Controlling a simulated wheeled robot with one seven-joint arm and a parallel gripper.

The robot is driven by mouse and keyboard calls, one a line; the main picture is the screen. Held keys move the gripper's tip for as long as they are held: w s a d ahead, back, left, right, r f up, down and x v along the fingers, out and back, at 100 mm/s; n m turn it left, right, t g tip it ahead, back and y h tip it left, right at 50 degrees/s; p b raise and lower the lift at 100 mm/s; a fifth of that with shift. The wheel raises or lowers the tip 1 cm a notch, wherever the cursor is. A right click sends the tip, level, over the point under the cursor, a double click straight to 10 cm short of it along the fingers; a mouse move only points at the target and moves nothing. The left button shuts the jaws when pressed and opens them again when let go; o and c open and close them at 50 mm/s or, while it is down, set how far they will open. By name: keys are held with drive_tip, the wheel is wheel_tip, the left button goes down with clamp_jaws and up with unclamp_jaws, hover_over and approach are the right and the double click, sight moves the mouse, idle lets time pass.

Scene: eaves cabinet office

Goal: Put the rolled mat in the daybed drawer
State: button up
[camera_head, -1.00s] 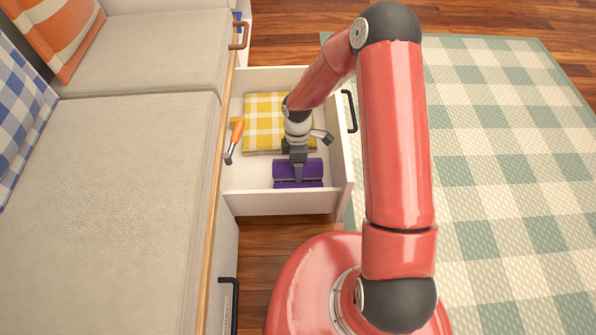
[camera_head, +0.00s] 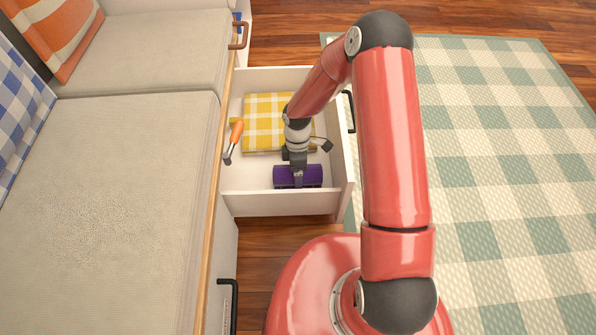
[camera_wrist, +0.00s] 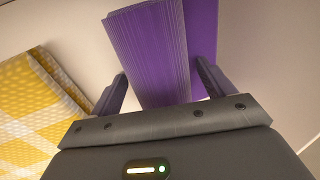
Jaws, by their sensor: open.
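The purple rolled mat (camera_head: 312,174) lies inside the open daybed drawer (camera_head: 278,203), near its front-side wall in the head view. My gripper (camera_head: 298,177) points down over the middle of the mat. In the wrist view the ribbed purple mat (camera_wrist: 150,50) runs between the two fingers of my gripper (camera_wrist: 162,74), which are open, one on each side of it. Whether a finger still touches the mat is hard to tell. The mat's underside is hidden.
A yellow checked cloth (camera_head: 262,118) lies folded in the drawer, also at left in the wrist view (camera_wrist: 35,105). An orange-handled tool (camera_head: 236,134) lies along the drawer's left side. A dark object (camera_head: 326,145) is beside my wrist. The daybed (camera_head: 120,190) borders the drawer.

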drive_tip(key=w+d+r+m+t+p, duration=0.1)
drive_tip(key=d+r+m, duration=0.1)
drive_tip(key=r, duration=0.9)
drive_tip(key=w+d+r+m+t+p, duration=0.1)
drive_tip(key=d+r+p, duration=0.1)
drive_tip(key=r, duration=0.9)
drive_tip(key=s+d+r+m+t+h, duration=0.1)
drive_tip(key=s+d+r+m, duration=0.1)
drive_tip(key=r, duration=0.3)
drive_tip(key=s+d+r+m+t, duration=0.1)
drive_tip(key=s+r+m, duration=0.2)
drive_tip(key=r, duration=0.3)
drive_tip(key=s+d+r+m+t, duration=0.2)
drive_tip(key=s+r+m, duration=0.2)
drive_tip(key=s, duration=0.4)
drive_tip(key=s+d+r+m+t, duration=0.2)
drive_tip(key=s+r+m, duration=0.3)
drive_tip(key=s, duration=0.3)
drive_tip(key=shift+d+r+m+t+y, duration=0.3)
drive_tip(key=shift+d+r+y, duration=0.1)
drive_tip(key=shift+r, duration=0.05)
